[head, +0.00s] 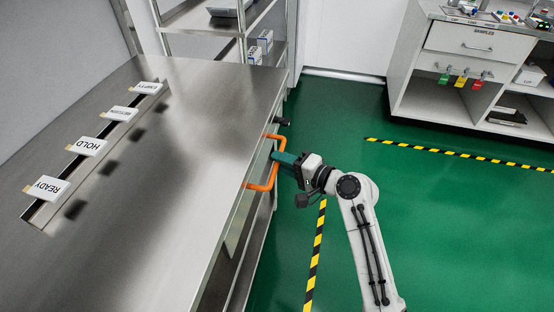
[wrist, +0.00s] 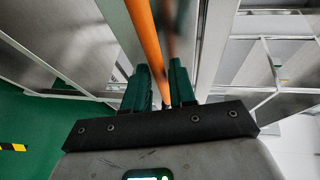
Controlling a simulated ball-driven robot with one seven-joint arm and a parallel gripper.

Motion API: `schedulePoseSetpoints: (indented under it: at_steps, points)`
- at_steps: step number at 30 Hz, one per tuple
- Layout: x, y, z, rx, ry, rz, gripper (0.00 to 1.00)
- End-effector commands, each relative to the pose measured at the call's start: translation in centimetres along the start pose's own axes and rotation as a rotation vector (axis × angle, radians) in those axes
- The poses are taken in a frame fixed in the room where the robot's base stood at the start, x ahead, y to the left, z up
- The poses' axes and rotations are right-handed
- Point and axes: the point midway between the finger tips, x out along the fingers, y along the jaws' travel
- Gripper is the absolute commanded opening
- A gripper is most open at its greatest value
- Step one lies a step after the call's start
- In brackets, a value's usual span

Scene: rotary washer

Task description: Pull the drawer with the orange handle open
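The orange handle (head: 274,173) is a bar standing out from the front of the steel bench, at the middle of the head view. My gripper (head: 274,157), with dark green fingers, meets the handle from the right. In the wrist view the orange handle (wrist: 144,30) runs down between the two fingers of my gripper (wrist: 165,80). The fingers stand close on both sides of the bar and look shut on it. The drawer front behind the handle is mostly hidden by the bench top, and no clear gap shows at it.
The steel bench top (head: 190,130) carries a slotted rail with READY, HOLD and other tags. A second, dark handle (head: 282,121) sits farther along the bench front. Green floor (head: 430,220) is open to the right, with striped tape. A white cabinet (head: 440,95) stands at the far right.

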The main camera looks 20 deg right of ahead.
Motion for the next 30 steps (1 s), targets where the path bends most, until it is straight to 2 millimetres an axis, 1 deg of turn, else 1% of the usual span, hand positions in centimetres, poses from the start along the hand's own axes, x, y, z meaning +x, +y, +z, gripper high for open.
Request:
schedulePoseSetpoints:
  at_steps: [1, 3, 6, 15, 17, 23, 24, 30]
  points:
    - [0.6, 0.0, 0.0, 0.0, -0.002, 0.001, 0.25]
    - [1.2, 0.0, 0.0, -0.001, 0.0, 0.0, 0.25]
    - [1.7, 0.1, 0.0, -0.001, 0.0, 0.002, 0.25]
    - [1.9, 0.0, 0.0, -0.001, 0.0, 0.001, 0.25]
    - [1.9, 0.0, 0.0, -0.001, 0.0, 0.001, 0.2]
    - [1.9, 0.1, 0.0, -0.001, 0.0, 0.002, 0.01]
    - [1.9, 0.1, 0.0, -0.001, 0.0, 0.002, 0.0]
    - [1.9, 0.1, 0.0, -0.001, 0.0, 0.002, 0.0]
